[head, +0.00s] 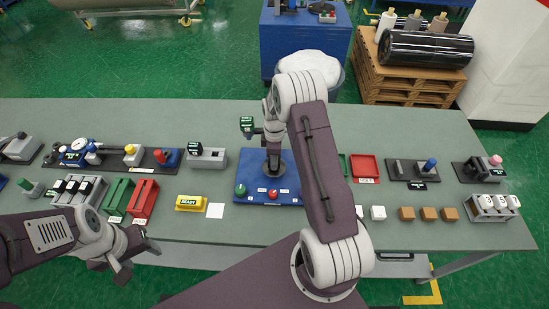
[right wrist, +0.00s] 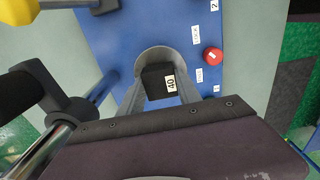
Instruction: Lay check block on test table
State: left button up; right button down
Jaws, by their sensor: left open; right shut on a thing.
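A dark block marked "40" (right wrist: 158,82), which looks like the check block, is between the fingers of my right gripper (right wrist: 157,88). The blue plate (head: 245,213), apparently the test table, lies mid-bench with green and red knobs. It also shows in the right wrist view (right wrist: 130,25) with its red knob (right wrist: 212,55). My right gripper (head: 272,160) is shut on the block, over the plate. My arm hides part of the plate, and I cannot tell whether the block touches it. My left gripper (head: 122,266) is open and empty at the bench's front left.
A yellow "READY" block (head: 191,203) and a white square (head: 215,211) lie left of the plate. Red and green trays (head: 143,198) stand further left. A white cube (head: 378,213) and several brown cubes (head: 429,214) are to the right.

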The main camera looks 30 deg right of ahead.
jog(key=shift+f+b, duration=0.35)
jog(key=shift+f, duration=0.3)
jog(key=c, duration=0.7)
grip_release()
jog(key=shift+c, duration=0.2)
jog(key=shift+r, duration=0.1)
notch_tip(320, 180, up, 9)
jog(key=shift+b, duration=0.95)
jog(key=shift+s, duration=0.1)
